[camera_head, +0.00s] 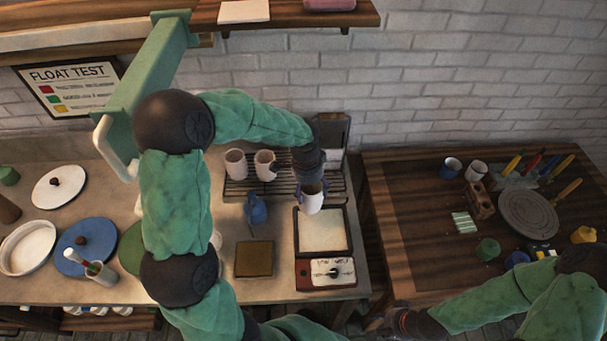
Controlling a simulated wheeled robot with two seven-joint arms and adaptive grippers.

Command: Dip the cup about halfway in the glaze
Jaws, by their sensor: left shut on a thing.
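My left gripper (311,186) is shut on a pale cup (311,201), its fingers at the cup's sides near the rim. The cup looks upright, its open top facing the camera. It is over the back left corner of a dark-rimmed rectangular basin of white glaze (326,234). I cannot tell whether the cup's bottom touches the glaze. My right gripper (398,322) is low in the picture, in front of the right table, far from the cup; its fingers are not clear.
Two pale cups (235,163) stand on a wire rack (284,190) behind the basin. A blue object (256,209) and a brown square (254,259) lie left of it. A control box (331,272) is in front. A round wheel (528,214) and tools are on the right table.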

